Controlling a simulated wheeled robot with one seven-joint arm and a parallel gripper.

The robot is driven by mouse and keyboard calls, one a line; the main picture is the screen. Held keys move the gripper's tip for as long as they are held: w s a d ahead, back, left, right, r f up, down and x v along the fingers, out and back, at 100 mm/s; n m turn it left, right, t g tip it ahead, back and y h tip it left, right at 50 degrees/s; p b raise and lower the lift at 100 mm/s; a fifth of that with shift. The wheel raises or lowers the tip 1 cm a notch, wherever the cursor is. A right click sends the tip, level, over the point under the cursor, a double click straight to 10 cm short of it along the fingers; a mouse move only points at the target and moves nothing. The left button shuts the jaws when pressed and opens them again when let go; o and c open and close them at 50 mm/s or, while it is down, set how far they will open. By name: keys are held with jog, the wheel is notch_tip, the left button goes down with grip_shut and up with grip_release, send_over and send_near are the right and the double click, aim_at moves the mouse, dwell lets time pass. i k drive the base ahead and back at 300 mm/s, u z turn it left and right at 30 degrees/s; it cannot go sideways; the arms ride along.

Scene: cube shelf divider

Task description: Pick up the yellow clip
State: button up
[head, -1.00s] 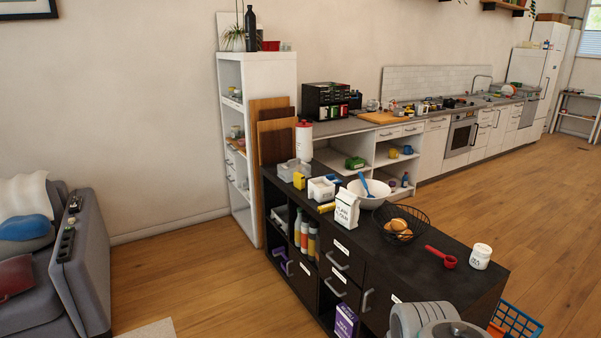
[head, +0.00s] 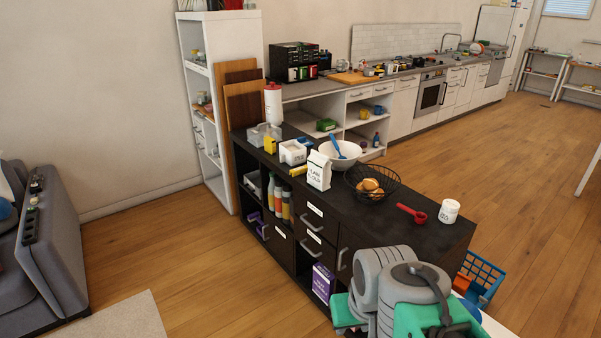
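A small yellow piece (head: 298,171) lies at the left edge of the dark island top, in front of a white box; it may be the yellow clip, but it is too small to tell. A second, upright yellow object (head: 270,144) stands farther back, near the grey and white boxes, and its kind is unclear. My folded arm, grey with green parts, shows at the bottom right, in front of the island's near end. My gripper cannot be made out.
The dark island (head: 425,240) also holds a flour bag (head: 319,171), white bowl (head: 340,157), wire basket (head: 372,184), red scoop (head: 411,212) and white jar (head: 449,211). A blue crate (head: 481,275) stands beyond its near end. Wooden floor (head: 190,265) is open between sofa and island.

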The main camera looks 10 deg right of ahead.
aim_at(303, 169)
jog(key=u, duration=0.35)
jog(key=i, duration=2.15)
jog(key=u, duration=0.7)
jog(key=i, duration=0.65)
jog(key=u, duration=0.25)
